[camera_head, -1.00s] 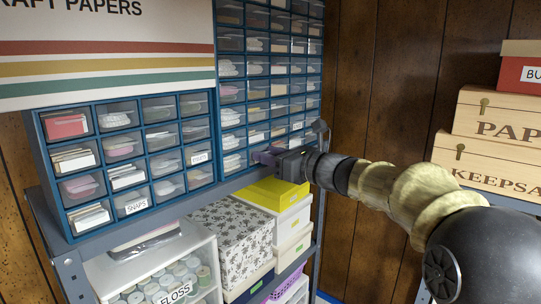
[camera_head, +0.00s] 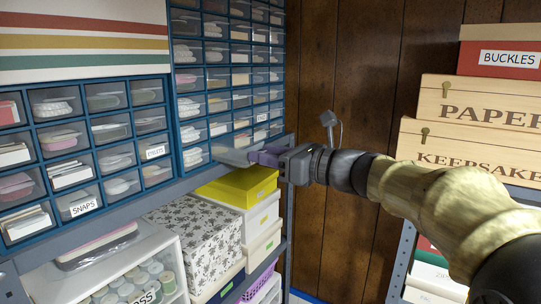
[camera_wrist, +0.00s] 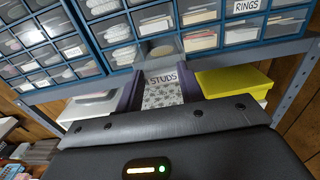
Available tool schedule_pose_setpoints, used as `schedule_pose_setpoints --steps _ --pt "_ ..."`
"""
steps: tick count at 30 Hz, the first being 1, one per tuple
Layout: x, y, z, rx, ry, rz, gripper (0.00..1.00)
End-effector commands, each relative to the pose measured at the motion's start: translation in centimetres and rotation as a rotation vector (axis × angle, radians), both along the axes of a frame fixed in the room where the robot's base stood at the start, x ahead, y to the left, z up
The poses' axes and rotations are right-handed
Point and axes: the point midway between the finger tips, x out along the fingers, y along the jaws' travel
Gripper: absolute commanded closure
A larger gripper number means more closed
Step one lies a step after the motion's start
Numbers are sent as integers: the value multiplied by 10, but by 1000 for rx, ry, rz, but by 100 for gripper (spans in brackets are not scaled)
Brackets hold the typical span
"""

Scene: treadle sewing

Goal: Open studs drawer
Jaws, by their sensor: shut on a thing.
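In the head view the studs drawer (camera_head: 233,156) sticks out from the bottom row of the tall blue cabinet (camera_head: 181,103). My gripper (camera_head: 266,155) is shut on its front end.
A yellow box (camera_head: 238,184) and a floral box (camera_head: 190,235) stand on the shelf below the drawer. A shorter drawer cabinet (camera_head: 98,119) is at the left. Wooden keepsake boxes (camera_head: 480,120) stand at the right beside my arm.

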Motion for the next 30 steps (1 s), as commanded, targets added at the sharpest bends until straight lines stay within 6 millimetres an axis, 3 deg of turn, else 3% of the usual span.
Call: schedule_pose_setpoints --steps 11,12,15,25,30 --pt "-4 0 2 2 -1 7 100" --pt "-4 0 2 2 -1 7 60" --pt "-4 0 1 2 -1 7 41" --pt "-5 -2 0 1 0 7 40" --pt "-10 -15 -2 0 -1 3 40"
